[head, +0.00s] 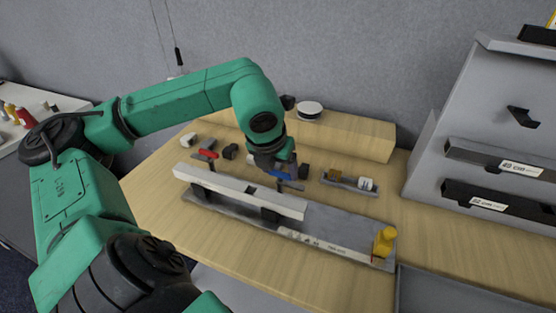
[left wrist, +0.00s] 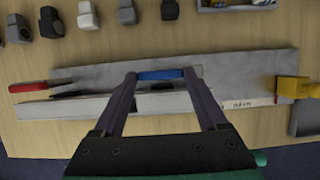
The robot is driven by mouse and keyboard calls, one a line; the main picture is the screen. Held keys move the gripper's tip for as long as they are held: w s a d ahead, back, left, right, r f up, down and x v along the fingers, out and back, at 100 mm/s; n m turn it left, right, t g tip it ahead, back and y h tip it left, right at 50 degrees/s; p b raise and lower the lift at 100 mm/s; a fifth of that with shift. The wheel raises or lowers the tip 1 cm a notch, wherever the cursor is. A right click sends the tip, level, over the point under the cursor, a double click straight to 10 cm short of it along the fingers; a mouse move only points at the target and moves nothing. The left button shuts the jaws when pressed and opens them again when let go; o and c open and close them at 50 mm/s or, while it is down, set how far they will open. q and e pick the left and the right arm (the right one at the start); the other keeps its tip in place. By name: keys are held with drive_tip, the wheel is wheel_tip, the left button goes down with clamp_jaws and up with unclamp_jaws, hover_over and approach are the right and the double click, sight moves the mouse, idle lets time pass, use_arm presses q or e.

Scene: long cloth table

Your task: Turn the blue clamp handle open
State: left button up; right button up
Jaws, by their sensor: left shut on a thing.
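The blue clamp handle (head: 289,184) stands behind the white bar on the grey fixture plate (head: 335,225). In the left wrist view the blue handle (left wrist: 160,74) lies crosswise between my fingertips. My left gripper (head: 283,174) reaches down from above and is shut on the blue handle; in the left wrist view its two fingers (left wrist: 159,77) meet the handle's ends. The arm's wrist hides part of the clamp in the head view. A red clamp handle (head: 208,154) is further left on the same fixture, and it also shows in the left wrist view (left wrist: 28,87). My right gripper is not in view.
The white bar (head: 235,190) runs along the fixture. A yellow block (head: 384,242) stands at the plate's right end. A small tray (head: 350,182) with parts and several dark and white blocks sit behind. A grey rack (head: 455,120) stands at the right.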

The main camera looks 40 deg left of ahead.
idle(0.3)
use_arm(q)
drive_tip(key=o, duration=1.3)
drive_tip(key=shift+s+r, duration=0.1)
drive_tip(key=shift+r, duration=0.3)
drive_tip(key=p+v, duration=0.4)
drive_tip(key=v, duration=0.9)
drive_tip(key=shift+s+d+r, duration=0.25)
drive_tip(key=shift+r, duration=0.1)
